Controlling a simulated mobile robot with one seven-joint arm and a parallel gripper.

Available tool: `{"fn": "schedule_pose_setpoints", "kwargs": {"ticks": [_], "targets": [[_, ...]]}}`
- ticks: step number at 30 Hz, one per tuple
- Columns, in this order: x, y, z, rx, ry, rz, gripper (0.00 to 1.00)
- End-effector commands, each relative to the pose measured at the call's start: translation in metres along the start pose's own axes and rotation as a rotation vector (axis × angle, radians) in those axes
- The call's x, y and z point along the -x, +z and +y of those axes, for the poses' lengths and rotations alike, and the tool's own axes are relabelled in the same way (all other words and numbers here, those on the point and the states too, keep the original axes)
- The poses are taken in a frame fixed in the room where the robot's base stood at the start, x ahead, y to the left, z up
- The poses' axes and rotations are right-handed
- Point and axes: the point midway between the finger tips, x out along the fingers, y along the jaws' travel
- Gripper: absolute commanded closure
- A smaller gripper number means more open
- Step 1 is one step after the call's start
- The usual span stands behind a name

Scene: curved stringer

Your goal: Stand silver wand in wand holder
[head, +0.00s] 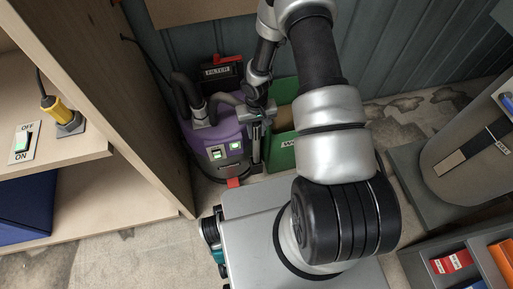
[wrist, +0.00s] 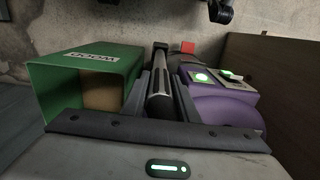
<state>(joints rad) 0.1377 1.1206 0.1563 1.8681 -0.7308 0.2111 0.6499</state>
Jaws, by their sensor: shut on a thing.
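A silver wand with dark parts (wrist: 159,98) lies between the fingers of my gripper (wrist: 160,90) in the wrist view, and the gripper is shut on it. In the head view my gripper (head: 257,109) is between the purple vacuum (head: 226,145) and the green bin, and the wand (head: 256,147) hangs roughly upright below it, close beside the vacuum. The purple vacuum also shows right of the wand in the wrist view (wrist: 215,108). I cannot clearly make out the wand holder, or whether the wand's lower end touches it.
The green bin (head: 281,152) stands right of the wand in the head view. A wooden shelf unit (head: 150,110) bounds the left. A corrugated wall (head: 185,38) is behind.

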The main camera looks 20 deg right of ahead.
Motion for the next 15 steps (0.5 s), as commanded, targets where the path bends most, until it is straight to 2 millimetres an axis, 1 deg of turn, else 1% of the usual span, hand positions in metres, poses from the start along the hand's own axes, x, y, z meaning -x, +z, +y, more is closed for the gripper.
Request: {"fn": "schedule_pose_setpoints", "kwargs": {"ticks": [1, 4, 6, 13, 15], "targets": [[-0.018, 0.001, 0.0, 0.0, 0.0, -0.003, 0.96], [-0.037, 0.0, 0.0, -0.001, 0.0, -0.001, 0.96], [-0.047, 0.0, 0.0, 0.0, 0.0, 0.0, 0.96], [-0.062, 0.0, 0.0, -0.001, 0.001, 0.0, 0.96], [-0.073, 0.001, 0.0, 0.0, 0.001, -0.001, 0.96]]}}
